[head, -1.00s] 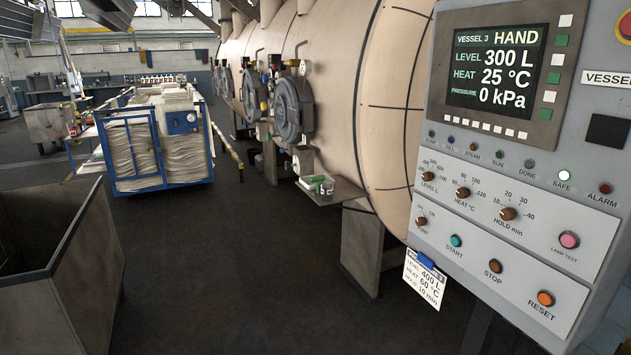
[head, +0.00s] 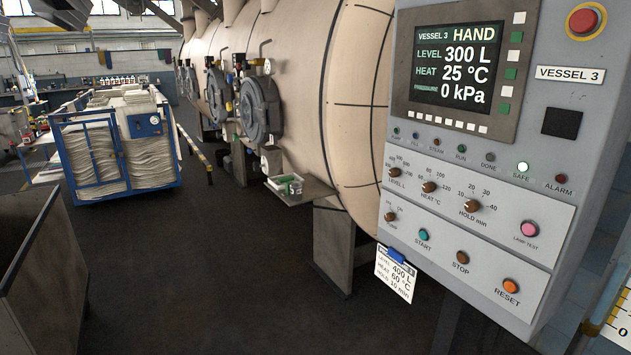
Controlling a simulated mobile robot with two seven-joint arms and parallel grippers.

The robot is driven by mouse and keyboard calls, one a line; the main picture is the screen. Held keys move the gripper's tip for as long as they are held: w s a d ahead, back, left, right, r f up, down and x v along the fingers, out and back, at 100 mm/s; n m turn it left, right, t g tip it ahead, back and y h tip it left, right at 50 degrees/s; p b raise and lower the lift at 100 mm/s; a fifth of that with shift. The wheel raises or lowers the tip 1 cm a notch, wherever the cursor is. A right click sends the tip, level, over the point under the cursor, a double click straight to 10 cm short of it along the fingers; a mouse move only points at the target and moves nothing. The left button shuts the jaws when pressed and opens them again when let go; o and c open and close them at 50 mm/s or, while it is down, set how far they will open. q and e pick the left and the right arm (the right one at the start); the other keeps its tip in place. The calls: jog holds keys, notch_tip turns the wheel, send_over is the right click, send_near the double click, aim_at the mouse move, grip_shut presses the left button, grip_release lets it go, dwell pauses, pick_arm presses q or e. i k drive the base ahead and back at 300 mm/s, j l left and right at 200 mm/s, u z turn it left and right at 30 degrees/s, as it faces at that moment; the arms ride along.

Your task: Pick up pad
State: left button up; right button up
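No pad can be made out for certain in the head view. A small white and green item (head: 286,184) lies on a grey shelf (head: 308,190) at the side of the large beige vessel (head: 345,80). It is too small to tell whether it is a pad. Neither of my grippers is in view.
The Vessel 3 control panel (head: 590,200) stands close at the right, with a paper card (head: 395,275) clipped at its lower left. A blue-framed cart of folded cloth (head: 115,150) stands at left. An open bin (head: 40,270) is nearer. Dark floor between is clear.

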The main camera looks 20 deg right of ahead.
aim_at(281, 180)
jog(key=i+j+z, duration=0.1)
jog(key=i+z, duration=0.25)
jog(key=i, duration=0.15)
jog(key=i+j+z, duration=0.2)
jog(key=i+z, duration=0.2)
jog(key=i+j+z, duration=0.1)
jog(key=i+j, duration=0.25)
jog(key=i, duration=0.15)
jog(key=i+j+z, duration=0.1)
jog(key=i+j, duration=0.85)
jog(key=i, duration=0.2)
jog(key=i+j, duration=0.65)
jog(key=i, duration=0.15)
